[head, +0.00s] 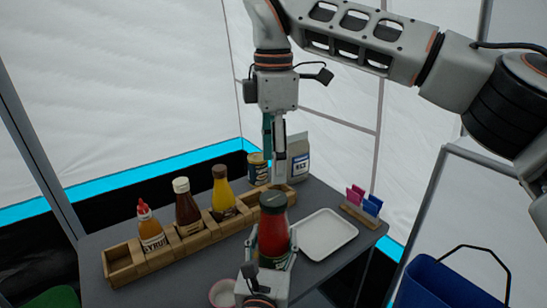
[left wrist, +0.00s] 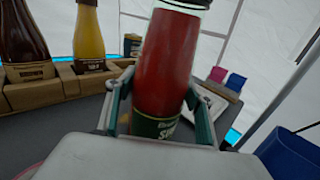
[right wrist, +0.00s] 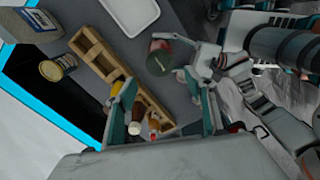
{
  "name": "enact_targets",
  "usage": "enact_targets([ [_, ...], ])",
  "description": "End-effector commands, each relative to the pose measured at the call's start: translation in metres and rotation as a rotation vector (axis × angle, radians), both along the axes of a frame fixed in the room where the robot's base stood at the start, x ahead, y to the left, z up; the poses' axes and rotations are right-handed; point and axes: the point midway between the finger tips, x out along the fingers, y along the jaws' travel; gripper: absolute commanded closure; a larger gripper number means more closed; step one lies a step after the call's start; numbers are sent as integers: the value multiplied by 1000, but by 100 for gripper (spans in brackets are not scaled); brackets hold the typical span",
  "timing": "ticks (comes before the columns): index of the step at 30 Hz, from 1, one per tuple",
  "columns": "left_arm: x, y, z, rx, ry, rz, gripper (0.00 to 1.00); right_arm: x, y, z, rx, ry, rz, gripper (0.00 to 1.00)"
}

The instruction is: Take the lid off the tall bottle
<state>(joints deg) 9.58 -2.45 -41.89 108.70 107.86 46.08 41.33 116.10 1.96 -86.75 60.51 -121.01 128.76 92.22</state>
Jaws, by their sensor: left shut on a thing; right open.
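A tall red bottle (head: 273,238) with a dark green lid (head: 273,199) stands upright near the front of the table. The lid is on it. My left gripper (head: 272,262) is shut around the lower part of the bottle, with a finger on each side. In the left wrist view the red bottle (left wrist: 168,65) fills the space between the fingers (left wrist: 155,105). My right gripper (head: 274,152) points down, empty, above and behind the lid. In the right wrist view its open fingers (right wrist: 165,115) show, and the lid (right wrist: 163,60) lies beyond them, not between them.
A wooden rack (head: 190,240) holds an orange-red syrup bottle (head: 150,230), a brown bottle (head: 187,207) and a yellow bottle (head: 222,193). A can (head: 257,168) and a grey bag (head: 299,160) stand behind. A white tray (head: 325,235) and a packet holder (head: 362,210) are at the right.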

Motion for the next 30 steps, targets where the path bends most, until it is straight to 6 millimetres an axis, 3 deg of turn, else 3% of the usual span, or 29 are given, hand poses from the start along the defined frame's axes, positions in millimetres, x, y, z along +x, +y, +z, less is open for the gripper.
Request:
enact_targets([
  [6, 0, 0, -1, 1, 2, 0, 100, 0, 0, 0, 0, 0, -378, 46],
  [13, 0, 0, -2, 1, 2, 0, 100, 0, 0, 0, 0, 0, -666, 46],
  [20, 0, 0, -2, 1, 3, 0, 100, 0, 0, -4, -1, 1, -765, 46],
  [30, 0, 0, -2, 1, 3, 0, 100, 0, -1, -50, -2, 4, -766, 46],
])
